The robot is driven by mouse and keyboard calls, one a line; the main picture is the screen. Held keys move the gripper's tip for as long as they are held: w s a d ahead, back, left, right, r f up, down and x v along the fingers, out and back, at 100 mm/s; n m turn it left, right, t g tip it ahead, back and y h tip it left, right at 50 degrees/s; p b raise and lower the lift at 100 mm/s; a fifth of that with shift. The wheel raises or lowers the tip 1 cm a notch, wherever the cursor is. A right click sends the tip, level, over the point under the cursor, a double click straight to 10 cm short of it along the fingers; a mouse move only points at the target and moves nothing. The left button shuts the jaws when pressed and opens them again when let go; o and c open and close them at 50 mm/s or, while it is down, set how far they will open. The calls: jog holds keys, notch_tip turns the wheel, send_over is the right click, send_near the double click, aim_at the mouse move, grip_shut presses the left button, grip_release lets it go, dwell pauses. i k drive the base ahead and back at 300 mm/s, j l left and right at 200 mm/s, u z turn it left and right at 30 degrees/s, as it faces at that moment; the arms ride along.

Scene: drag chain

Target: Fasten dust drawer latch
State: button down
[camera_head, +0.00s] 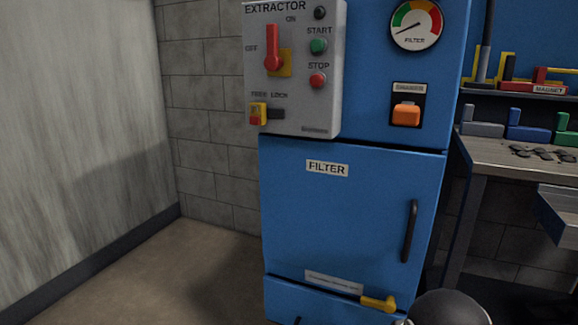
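The dust drawer (290,299) is the blue front at the bottom of the blue extractor cabinet, below the filter door. Its lower part is cut off by the frame edge. A yellow latch (378,303) sits at the drawer's upper right, its handle lying roughly level. Whether it is engaged I cannot tell. A white label strip (333,282) is left of the latch. A thin dark seam runs between drawer and door; I cannot tell whether the drawer is fully in. My gripper is not in view.
The filter door (340,220) looks shut, with a dark upright handle (409,231). A grey control box (295,70) with a red lever (273,48) is above. A dark rounded shape fills the bottom right near the latch. A workbench (500,155) stands right; floor at left is clear.

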aim_at(389, 306)
jog(key=i+l+z, duration=0.1)
jog(key=z, duration=0.25)
jog(key=i+z, duration=0.35)
jog(key=k, duration=0.1)
